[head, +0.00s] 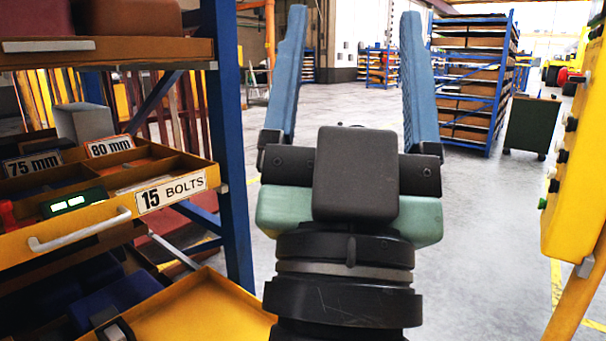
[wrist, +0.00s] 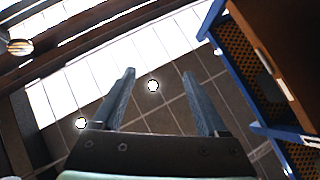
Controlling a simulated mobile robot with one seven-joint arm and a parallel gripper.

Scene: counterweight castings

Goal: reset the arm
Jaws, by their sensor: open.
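My gripper (head: 350,80) stands upright in the middle of the head view. Its two blue fingers are spread wide apart, and nothing is between them.
At left a blue-framed shelf (head: 228,150) holds a yellow drawer (head: 110,228) labelled bolts, close to my arm. A yellow panel (head: 575,150) with buttons stands at right. A blue rack (head: 500,85) and a green cabinet (head: 531,126) stand farther back. Open floor lies between.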

